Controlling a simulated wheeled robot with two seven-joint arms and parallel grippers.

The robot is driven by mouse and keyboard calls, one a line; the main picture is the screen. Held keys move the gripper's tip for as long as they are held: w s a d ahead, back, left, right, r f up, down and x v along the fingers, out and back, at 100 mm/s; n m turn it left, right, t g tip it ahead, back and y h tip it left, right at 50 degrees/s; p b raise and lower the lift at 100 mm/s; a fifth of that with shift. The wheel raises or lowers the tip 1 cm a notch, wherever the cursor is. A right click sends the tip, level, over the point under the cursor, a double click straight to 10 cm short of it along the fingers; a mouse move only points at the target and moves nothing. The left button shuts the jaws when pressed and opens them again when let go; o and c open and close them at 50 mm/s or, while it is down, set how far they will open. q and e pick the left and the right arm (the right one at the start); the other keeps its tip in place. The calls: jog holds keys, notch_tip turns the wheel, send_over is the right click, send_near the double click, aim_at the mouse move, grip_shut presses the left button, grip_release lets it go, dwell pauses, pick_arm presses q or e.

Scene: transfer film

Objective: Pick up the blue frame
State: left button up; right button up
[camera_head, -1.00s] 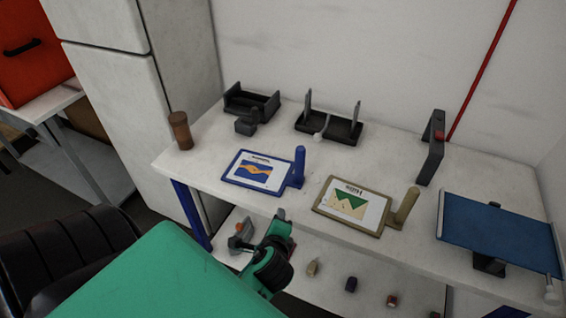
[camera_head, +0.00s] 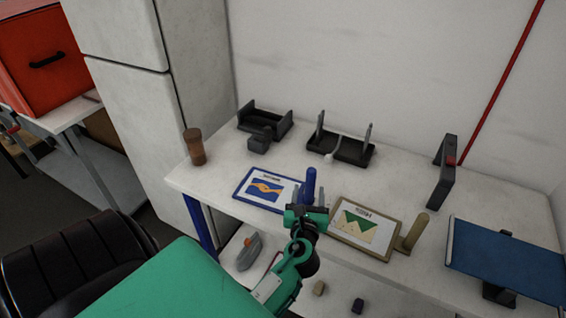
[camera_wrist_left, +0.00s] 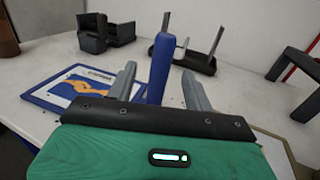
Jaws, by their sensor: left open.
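The blue frame (camera_head: 247,199) lies flat on the white table, with an orange and blue picture in it and an upright blue handle (camera_head: 310,182) at its right side. In the left wrist view the frame (camera_wrist_left: 50,98) is at the left, and the handle (camera_wrist_left: 160,62) stands between the two fingers, just beyond or between their tips. My left gripper (camera_head: 307,200) is open at the front of the handle; its fingers also show in the left wrist view (camera_wrist_left: 160,85). Whether they touch the handle I cannot tell. My right gripper is not in view.
A tan frame (camera_head: 338,230) with a tan handle lies close to the right of my left gripper. Two dark holders (camera_head: 264,119) (camera_head: 350,150) stand behind. A brown cylinder (camera_head: 194,147) is at the left, a blue tray-like panel (camera_head: 505,258) at the right. Small items lie on a lower shelf.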

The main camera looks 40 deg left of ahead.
pick_arm(q)
jog(key=x, duration=0.2)
jog(key=shift+w+a, duration=0.2)
jog(key=shift+w, duration=0.1)
jog(key=p+x, duration=0.1)
jog(key=x, duration=0.1)
jog(key=p+x, duration=0.1)
jog(key=x, duration=0.2)
jog(key=shift+w+f, duration=0.2)
grip_shut()
